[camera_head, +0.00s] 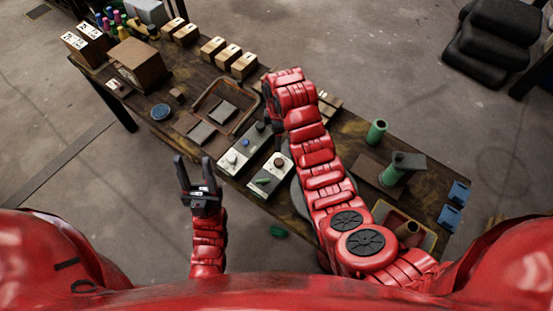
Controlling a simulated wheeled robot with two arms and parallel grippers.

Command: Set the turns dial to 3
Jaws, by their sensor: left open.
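Two pale control boxes sit side by side at the table's near edge. The left box (240,154) carries a white knob (232,158), a small blue part and a dark knob. My left gripper (195,172) is open and empty, left of the boxes and off the table's near edge. My right arm reaches over the table; its dark gripper (269,98) is mostly hidden.
A brown tray (244,117) and grey pads lie behind the boxes. Small cartons (212,48) line the back, with a wooden box (138,63) at left. A green object lies on the floor.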

